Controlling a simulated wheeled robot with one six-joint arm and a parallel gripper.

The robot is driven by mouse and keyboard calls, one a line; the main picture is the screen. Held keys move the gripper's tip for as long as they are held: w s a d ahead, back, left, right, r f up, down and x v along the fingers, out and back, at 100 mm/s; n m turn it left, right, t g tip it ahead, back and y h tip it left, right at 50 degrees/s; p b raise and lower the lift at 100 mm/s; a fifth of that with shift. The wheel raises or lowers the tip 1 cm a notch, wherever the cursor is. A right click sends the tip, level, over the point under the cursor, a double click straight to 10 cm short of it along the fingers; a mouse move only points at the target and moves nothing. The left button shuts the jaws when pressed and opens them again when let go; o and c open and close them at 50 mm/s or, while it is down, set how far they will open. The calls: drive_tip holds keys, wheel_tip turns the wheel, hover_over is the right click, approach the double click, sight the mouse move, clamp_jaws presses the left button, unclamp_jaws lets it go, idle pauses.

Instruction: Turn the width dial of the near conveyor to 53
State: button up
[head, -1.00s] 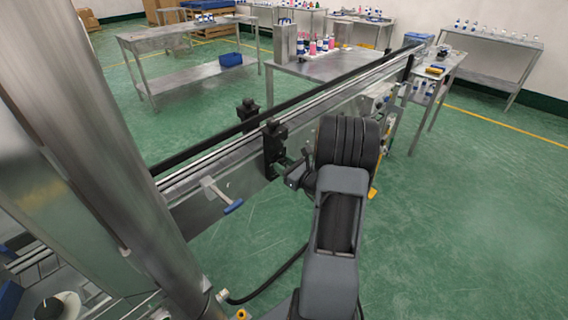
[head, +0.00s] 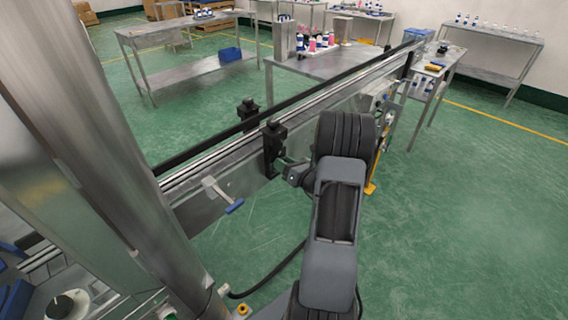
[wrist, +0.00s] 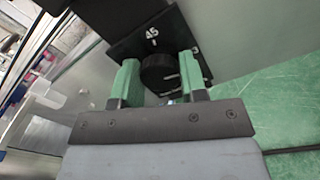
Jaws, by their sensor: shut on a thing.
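The width dial (wrist: 158,74) is a round black knob on a dark plate (wrist: 117,45), seen in the wrist view. The plate shows the marking 45 above the knob. My gripper (wrist: 160,78) has its green fingers on either side of the knob and is shut on it. A light mark shows on the knob's face. In the head view the near conveyor (head: 240,165) runs diagonally from lower left to upper right.
A steel table (head: 300,68) with bottles stands behind the conveyor. A white disc with a black knob (head: 62,306) shows at lower left. Green floor at right is clear.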

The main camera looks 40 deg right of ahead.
drive_tip(key=shift+f, duration=0.1)
drive_tip(key=o, duration=0.9)
drive_tip(key=shift+s, duration=0.15)
drive_tip(key=s, duration=0.4)
drive_tip(key=s+d+b, duration=0.1)
drive_tip(key=s, duration=0.4)
drive_tip(key=s+d, duration=0.1)
drive_tip(key=s, duration=0.3)
drive_tip(key=shift+s+d, duration=0.2)
